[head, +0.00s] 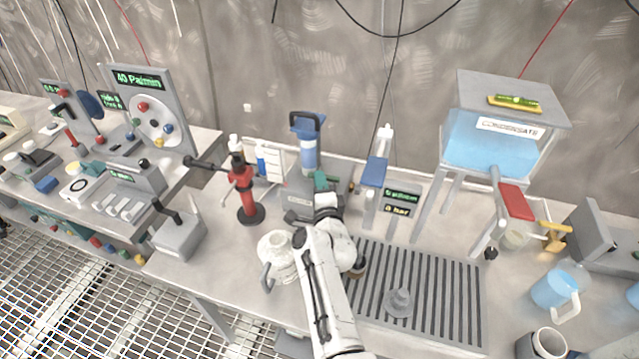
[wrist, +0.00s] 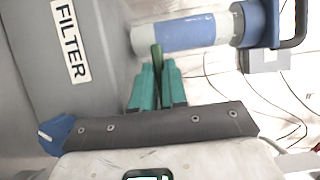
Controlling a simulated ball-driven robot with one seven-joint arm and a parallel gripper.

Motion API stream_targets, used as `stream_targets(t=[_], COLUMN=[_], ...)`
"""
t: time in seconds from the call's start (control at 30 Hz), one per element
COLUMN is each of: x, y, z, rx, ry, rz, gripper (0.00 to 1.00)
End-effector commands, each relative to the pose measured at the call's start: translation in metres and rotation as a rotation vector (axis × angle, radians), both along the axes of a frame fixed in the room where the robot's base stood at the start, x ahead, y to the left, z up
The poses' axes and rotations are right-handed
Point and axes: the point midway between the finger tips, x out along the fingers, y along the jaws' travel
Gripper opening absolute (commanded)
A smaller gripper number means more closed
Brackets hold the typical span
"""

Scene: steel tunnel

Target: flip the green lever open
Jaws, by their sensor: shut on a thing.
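The green lever (wrist: 157,54) shows in the wrist view as a narrow dark green bar next to the clear and blue filter cylinder (wrist: 185,35). My gripper (wrist: 156,78) has teal fingers, one on each side of the lever, and they are shut on it. In the head view my gripper (head: 322,183) is at the foot of the upright blue-capped filter cylinder (head: 309,150). The lever cannot be made out there, hidden behind the fingers and wrist. The grey housing with the FILTER label (wrist: 70,40) is at left in the wrist view.
A red pump-like stand (head: 242,185) and a white jug (head: 277,258) are left of my arm. A slotted drain grate (head: 430,290) lies to the right. A blue condensate tank (head: 487,143) stands on legs at back right. The steel wall is behind.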

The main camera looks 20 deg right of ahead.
Motion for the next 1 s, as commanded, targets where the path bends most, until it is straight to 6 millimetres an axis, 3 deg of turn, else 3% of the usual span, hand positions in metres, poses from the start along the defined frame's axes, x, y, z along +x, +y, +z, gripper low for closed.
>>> stream_targets(t=[0.5,0.53,0.77,1.0], x=[-0.0043,-0.0043,-0.0041,-0.0042], y=[-0.0001,-0.0001,0.0005,0.0010], z=[-0.0006,-0.0007,-0.0002,0.0003], rx=[0.001,0.001,0.001,0.001], ry=[0.003,0.003,0.002,0.001], rz=[0.073,0.073,0.074,0.074], gripper=[0.00,0.15,0.37,0.38])
